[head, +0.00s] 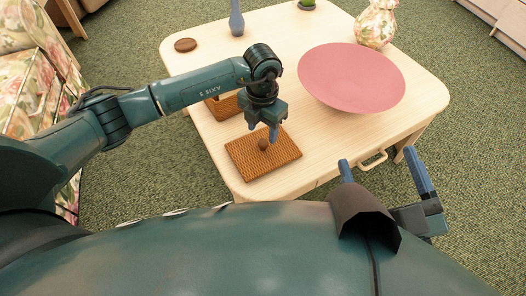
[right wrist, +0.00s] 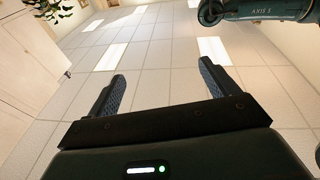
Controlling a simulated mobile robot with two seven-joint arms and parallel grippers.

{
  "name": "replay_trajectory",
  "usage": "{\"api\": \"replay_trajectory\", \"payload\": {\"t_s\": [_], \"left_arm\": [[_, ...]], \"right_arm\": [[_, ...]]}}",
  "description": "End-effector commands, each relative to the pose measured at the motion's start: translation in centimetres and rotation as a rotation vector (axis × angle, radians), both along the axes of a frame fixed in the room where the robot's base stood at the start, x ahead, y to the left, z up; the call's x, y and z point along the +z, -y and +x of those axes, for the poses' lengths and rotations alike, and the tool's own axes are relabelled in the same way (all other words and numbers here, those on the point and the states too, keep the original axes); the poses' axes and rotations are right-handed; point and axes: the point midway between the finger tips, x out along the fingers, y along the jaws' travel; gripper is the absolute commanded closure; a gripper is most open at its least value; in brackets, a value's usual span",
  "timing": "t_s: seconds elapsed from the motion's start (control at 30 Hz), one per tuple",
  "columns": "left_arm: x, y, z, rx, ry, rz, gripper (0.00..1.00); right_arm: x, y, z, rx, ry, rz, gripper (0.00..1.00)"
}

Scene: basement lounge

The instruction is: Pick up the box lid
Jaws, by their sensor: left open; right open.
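The box lid (head: 250,163) is a brown woven rectangle with a round brown knob (head: 263,144) on top. It lies flat near the front left corner of the light wooden table (head: 322,137). My left gripper (head: 262,130) is open and points down just above the knob; the head view does not show clearly whether its fingers touch it. A brown woven box (head: 222,107) stands behind the lid, partly hidden by my left arm. My right gripper (head: 385,172) is open and empty in front of the table, and in the right wrist view (right wrist: 160,88) it points up toward the ceiling.
A large pink dish (head: 350,76) takes up the table's right side. A floral vase (head: 375,24), a blue-grey vase (head: 236,18), a small green plant (head: 307,4) and a brown round disc (head: 186,45) stand toward the back. A floral-covered seat (head: 40,70) is at left.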

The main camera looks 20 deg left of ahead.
Motion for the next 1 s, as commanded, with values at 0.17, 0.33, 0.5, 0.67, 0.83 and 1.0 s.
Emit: {"api": "replay_trajectory", "payload": {"t_s": [0.17, 0.33, 0.5, 0.67, 0.83, 1.0], "left_arm": [[-3.3, 0.2, -0.1, 0.000, -0.004, 0.000, 0.49], [-4.7, 0.2, 0.0, 0.000, -0.003, -0.001, 0.49], [-4.6, 0.2, 0.0, 0.000, -0.001, -0.001, 0.49], [-4.5, 0.2, 0.0, 0.000, -0.001, -0.001, 0.61], [-4.5, 0.2, 0.0, 0.000, -0.001, -0.001, 0.74], [-4.5, 0.2, 0.0, 0.000, -0.001, -0.001, 0.88]], "right_arm": [[-0.9, -0.1, -0.1, 0.013, -0.003, 0.039, 0.14], [0.1, -0.2, 0.2, 0.022, 0.038, 0.044, 0.14], [1.4, -0.2, 0.3, 0.032, 0.076, 0.043, 0.14], [1.2, -0.2, 0.3, 0.032, 0.073, 0.042, 0.14], [0.9, -0.3, 0.2, 0.031, 0.062, 0.040, 0.14], [0.6, -0.3, 0.2, 0.030, 0.055, 0.039, 0.14]]}}
